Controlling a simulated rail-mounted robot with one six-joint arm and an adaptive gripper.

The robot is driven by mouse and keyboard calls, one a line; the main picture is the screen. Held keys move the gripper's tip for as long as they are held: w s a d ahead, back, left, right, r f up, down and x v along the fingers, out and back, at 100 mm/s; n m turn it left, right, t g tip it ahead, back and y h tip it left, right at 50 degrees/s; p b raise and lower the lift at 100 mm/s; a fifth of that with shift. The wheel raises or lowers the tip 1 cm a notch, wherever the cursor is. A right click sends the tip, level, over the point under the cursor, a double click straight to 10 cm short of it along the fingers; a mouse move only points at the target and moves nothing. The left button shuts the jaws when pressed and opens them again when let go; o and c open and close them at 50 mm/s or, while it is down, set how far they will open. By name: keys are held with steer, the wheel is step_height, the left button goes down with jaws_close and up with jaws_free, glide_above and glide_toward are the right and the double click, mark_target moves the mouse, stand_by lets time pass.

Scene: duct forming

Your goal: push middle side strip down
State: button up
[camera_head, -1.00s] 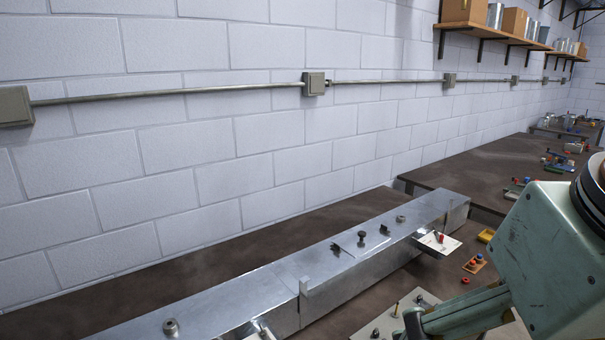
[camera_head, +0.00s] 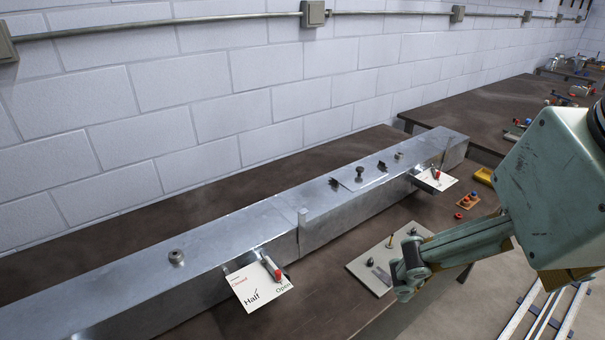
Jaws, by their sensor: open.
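A long shiny metal duct (camera_head: 215,245) lies on the brown table. A pale strip (camera_head: 303,222) stands at the seam around the middle of its front side, with its upper end above the duct's top edge. My gripper (camera_head: 405,280) is open and empty, in front of the duct and to the right of the strip, apart from both. My arm partly hides its fingers.
A card (camera_head: 260,288) marked Closed, Half and Open, with a red-tipped lever (camera_head: 271,267), juts from the duct's front. A similar card and lever (camera_head: 436,178) sit farther right. A grey plate (camera_head: 372,270) with pegs and small parts lies beside my gripper.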

steer(key=shift+c, duration=0.4)
